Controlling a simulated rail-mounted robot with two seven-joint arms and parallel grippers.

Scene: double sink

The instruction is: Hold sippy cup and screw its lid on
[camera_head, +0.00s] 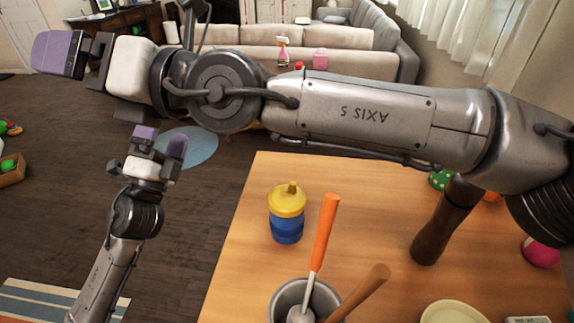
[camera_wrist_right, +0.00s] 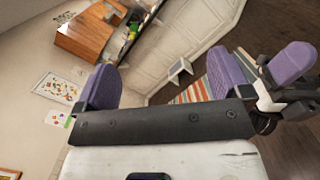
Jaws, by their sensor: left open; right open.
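The sippy cup (camera_head: 287,230) is blue and stands upright on the wooden table near its left edge. Its yellow lid (camera_head: 286,203), with a spout, sits on top of the cup; I cannot tell how tightly it is seated. My left gripper (camera_head: 158,146) is open and empty, left of the table and apart from the cup. My right gripper (camera_head: 62,55) is at the upper left, open and far from the cup. In the right wrist view the right gripper (camera_wrist_right: 165,82) has nothing between its purple fingers, and part of my left gripper (camera_wrist_right: 290,64) shows at the right.
Right of the cup, a metal container (camera_head: 284,300) holds an orange-handled tool (camera_head: 324,232) and a wooden-handled one. A dark brown mill (camera_head: 440,225), a pale yellow dish (camera_head: 453,313) and a pink ball (camera_head: 541,252) stand further right.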

